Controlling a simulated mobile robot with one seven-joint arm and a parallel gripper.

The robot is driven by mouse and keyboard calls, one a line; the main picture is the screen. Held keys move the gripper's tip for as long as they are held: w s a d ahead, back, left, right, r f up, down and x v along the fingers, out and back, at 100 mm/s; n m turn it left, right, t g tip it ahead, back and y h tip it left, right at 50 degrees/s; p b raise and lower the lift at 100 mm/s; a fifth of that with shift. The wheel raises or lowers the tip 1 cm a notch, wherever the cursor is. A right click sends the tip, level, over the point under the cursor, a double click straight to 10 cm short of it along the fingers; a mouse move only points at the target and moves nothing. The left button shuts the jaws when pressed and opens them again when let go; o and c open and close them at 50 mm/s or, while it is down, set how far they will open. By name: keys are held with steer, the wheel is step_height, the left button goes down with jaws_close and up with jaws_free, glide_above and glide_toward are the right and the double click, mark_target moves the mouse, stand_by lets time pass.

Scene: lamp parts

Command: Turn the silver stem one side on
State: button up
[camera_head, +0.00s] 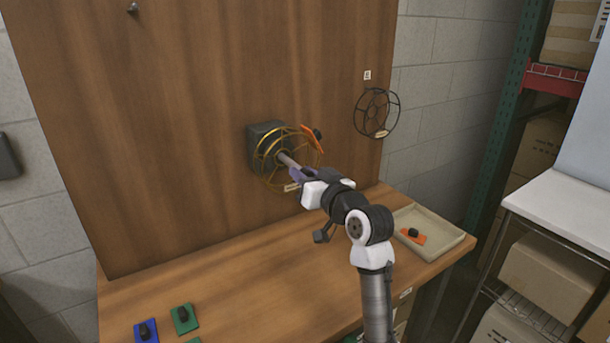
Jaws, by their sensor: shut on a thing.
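The silver stem (286,159) sticks out from the middle of a round brass wire cage (262,176) in front of a dark grey box (262,131) on the upright wooden board. My gripper (295,170) reaches in from the lower right and is shut on the stem's near end. The fingertips are small in the view, and my wrist hides part of the cage's lower right. An orange piece with a black knob (312,139) sits at the cage's upper right rim. How far the stem is turned cannot be told.
A black wire cage (377,114) hangs on the board at right, below a small label (367,75). A beige tray (449,241) on the table holds another orange piece (412,236). Green (185,320) and blue (146,332) pieces lie at front left. The table's middle is clear.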

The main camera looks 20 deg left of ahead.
steer(key=shift+f+n+b, duration=0.15)
steer(key=shift+n+b, duration=0.15)
steer(key=shift+b, duration=0.15)
steer(key=shift+f+n+b, duration=0.1)
steer(key=shift+n+b, duration=0.8)
steer(key=shift+b, duration=0.35)
steer(key=n+b, duration=0.3)
steer(key=b, duration=0.1)
steer(key=n+b, duration=0.3)
steer(key=shift+n, duration=0.4)
steer(key=shift+r+n+b, duration=0.2)
steer(key=shift+n+b, duration=0.65)
steer(key=shift+n, duration=0.55)
steer(key=o, duration=1)
